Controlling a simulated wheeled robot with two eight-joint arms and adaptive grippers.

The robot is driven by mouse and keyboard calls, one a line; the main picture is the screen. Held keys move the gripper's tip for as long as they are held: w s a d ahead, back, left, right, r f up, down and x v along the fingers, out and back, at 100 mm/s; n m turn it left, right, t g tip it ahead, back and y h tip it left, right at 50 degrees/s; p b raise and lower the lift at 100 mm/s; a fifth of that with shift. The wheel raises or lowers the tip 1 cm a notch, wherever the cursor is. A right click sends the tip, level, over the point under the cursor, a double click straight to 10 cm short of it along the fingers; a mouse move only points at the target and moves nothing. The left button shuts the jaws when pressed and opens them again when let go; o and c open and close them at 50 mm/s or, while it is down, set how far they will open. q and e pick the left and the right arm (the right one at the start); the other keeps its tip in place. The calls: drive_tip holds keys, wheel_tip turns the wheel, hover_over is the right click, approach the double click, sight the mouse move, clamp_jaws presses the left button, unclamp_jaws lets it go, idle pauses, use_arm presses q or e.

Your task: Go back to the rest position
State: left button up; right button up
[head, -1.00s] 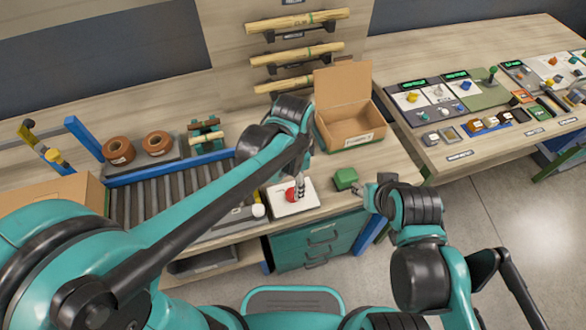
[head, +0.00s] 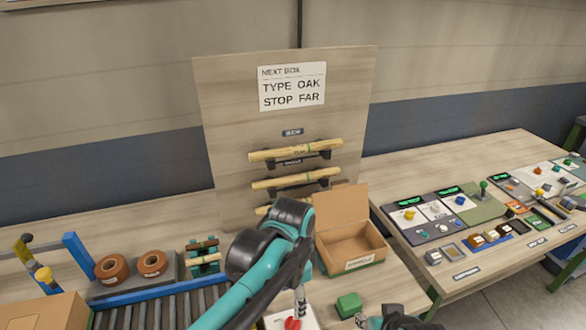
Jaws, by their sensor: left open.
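My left gripper (head: 299,306) points down at the bottom middle of the head view. It is open, above a white plate (head: 272,321) with a red knob (head: 292,323). Whether it touches the knob cannot be told. My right gripper (head: 368,322) shows only in part at the bottom edge, near a green block (head: 349,305). The state of its fingers is not clear.
An open cardboard box (head: 350,245) stands behind the green block. A board with a sign (head: 291,87) and racked wooden sticks (head: 295,150) rises behind. A roller conveyor (head: 150,312) lies left; a panel table (head: 470,235) stands right.

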use_arm(q)
drive_tip(key=s+a+n+t, duration=0.2)
drive_tip(key=a+n+t, duration=0.1)
drive_tip(key=a+n, duration=0.3)
drive_tip(key=s+a+f+n+t, duration=0.1)
drive_tip(key=s+a+n+t, duration=0.2)
drive_tip(key=a+n, duration=0.4)
drive_tip(key=a+t, duration=0.1)
drive_tip(key=a, duration=0.3)
drive_tip(key=shift+s+a+f, duration=0.15)
drive_tip(key=shift+a+f, duration=0.15)
